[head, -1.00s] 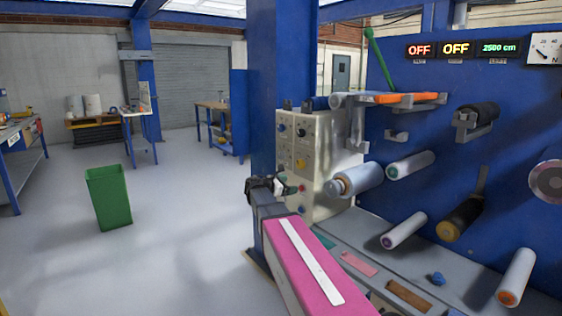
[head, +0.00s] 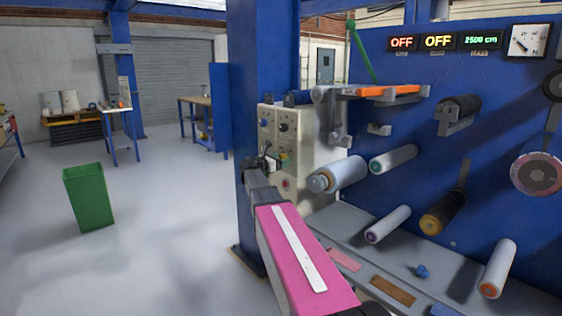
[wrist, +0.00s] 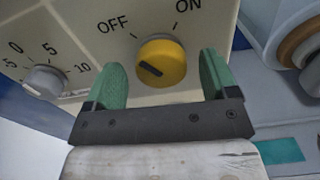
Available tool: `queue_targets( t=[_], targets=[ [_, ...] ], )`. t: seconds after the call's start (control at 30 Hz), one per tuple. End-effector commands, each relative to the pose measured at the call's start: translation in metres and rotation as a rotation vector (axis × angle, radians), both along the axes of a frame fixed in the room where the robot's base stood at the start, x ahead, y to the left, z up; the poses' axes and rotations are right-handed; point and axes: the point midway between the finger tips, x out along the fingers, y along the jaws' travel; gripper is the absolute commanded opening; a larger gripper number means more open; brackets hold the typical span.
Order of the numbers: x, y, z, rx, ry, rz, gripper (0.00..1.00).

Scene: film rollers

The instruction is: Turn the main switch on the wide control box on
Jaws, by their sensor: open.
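The cream control box (head: 318,134) stands beside the blue post. In the wrist view, its yellow main switch (wrist: 162,62) sits below the printed words OFF and ON. The switch's black mark slants up and left, toward OFF. My gripper (wrist: 163,72) is open and empty, with one green finger on each side of the switch in the picture. I cannot tell whether the fingers touch it. In the head view, my gripper (head: 268,164) is at the front of the box and hides part of the panel, including the yellow switch.
A grey knob (wrist: 44,82) with a number scale is left of the switch. A roller (head: 337,174) sticks out just right of the box. The blue panel (head: 400,105) carries more rollers and two displays reading OFF. A green bin (head: 86,198) stands on open floor at left.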

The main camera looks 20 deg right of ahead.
Motion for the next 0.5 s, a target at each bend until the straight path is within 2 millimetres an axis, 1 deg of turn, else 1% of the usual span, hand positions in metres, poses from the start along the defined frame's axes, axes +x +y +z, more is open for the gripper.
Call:
queue_targets(
  t=[0.13,0.4,0.47,0.5],
  targets=[
    [0.0025,-0.0068,0.0000,0.000,0.000,0.000,0.80],
    [0.0024,-0.0074,0.0000,0.000,0.000,0.000,0.80],
    [0.0023,-0.0073,0.0000,0.000,0.000,0.000,0.60],
    [0.0023,-0.0073,0.0000,0.000,0.000,0.000,0.47]
  ],
)
